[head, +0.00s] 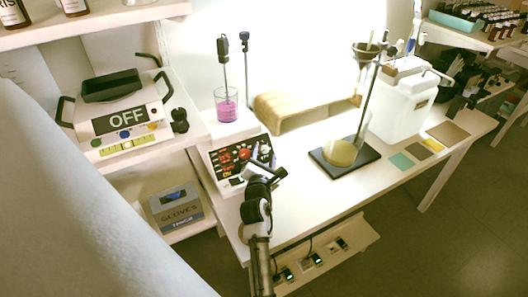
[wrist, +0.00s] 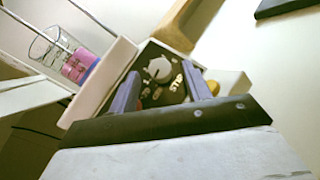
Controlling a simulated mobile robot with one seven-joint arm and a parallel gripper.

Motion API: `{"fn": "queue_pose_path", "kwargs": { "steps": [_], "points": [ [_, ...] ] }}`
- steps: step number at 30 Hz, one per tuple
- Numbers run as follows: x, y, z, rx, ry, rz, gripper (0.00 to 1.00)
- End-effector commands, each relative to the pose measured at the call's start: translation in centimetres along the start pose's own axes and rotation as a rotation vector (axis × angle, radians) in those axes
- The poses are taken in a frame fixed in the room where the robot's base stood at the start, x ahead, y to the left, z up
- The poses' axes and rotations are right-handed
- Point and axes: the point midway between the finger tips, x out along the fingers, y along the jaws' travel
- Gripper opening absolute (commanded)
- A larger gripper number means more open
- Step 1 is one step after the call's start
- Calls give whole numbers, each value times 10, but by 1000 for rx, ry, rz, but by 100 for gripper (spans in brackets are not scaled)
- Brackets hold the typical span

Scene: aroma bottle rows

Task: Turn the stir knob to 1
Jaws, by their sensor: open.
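The stirrer's control panel (head: 232,158) is black with red and white marks, on a white unit at the bench's left end. In the wrist view, the dark panel (wrist: 150,53) carries a pale round knob (wrist: 158,69) with small white lettering beside it; its setting is too blurred to read. My gripper (head: 262,165) is over the front right of the panel and hides part of it. In the wrist view my gripper (wrist: 162,82) is open, with its two blue-grey fingers apart and the knob showing between and beyond their tips. Contact cannot be told.
A beaker of pink liquid (head: 227,107) with probes stands behind the panel on the unit. A wooden rack (head: 290,112) is right of it, then a stand with a dark base (head: 325,160). A shelf with a device marked OFF (head: 125,120) is at left.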

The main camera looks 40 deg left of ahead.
Motion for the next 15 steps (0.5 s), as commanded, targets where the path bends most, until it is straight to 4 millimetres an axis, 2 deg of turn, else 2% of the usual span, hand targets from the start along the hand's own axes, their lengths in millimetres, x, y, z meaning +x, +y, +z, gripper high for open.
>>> {"fn": "queue_pose_path", "kwargs": {
  "steps": [5, 13, 15],
  "points": [
    [12, 0, 0, 0, 1, -1, 49],
    [13, 0, 0, 0, 0, 0, 49],
    [13, 0, 0, 1, 1, 0, 42]
  ]
}}
